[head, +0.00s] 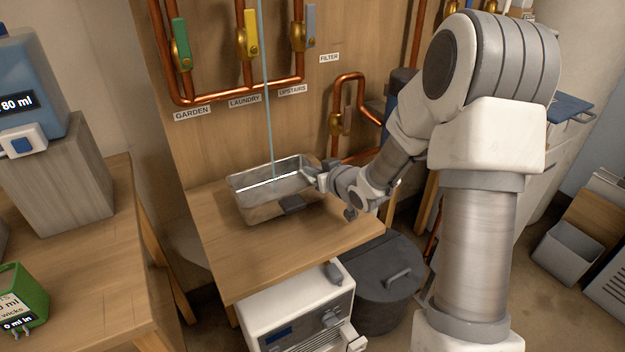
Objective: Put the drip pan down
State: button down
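A thin pale blue stream (268,110) comes down from above into the pan. My gripper (312,176) is at the pan's right end, with its fingertips at the rim. The fingers are small and partly hidden, so I cannot tell whether they are closed on the rim.
Copper pipes (240,102) with green, yellow and blue-grey valve handles run along the back panel. A white appliance (297,312) and a dark lidded bin (385,290) stand below the table. A bench (95,275) is at left. The table's front is clear.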

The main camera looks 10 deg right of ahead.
jog(key=shift+f, duration=0.75)
jog(key=shift+f, duration=0.15)
jog(key=c, duration=1.5)
grip_release()
jog(key=shift+f, duration=0.1)
jog(key=o, duration=0.4)
jog(key=shift+o, duration=0.2)
jog(key=shift+s+r, duration=0.15)
jog(key=shift+r, duration=0.2)
jog(key=p+v, duration=0.2)
jog(key=v, duration=0.9)
jog(key=shift+s+d+p, duration=0.15)
jog(key=shift+s+p, duration=0.15)
jog(key=shift+s, duration=0.05)
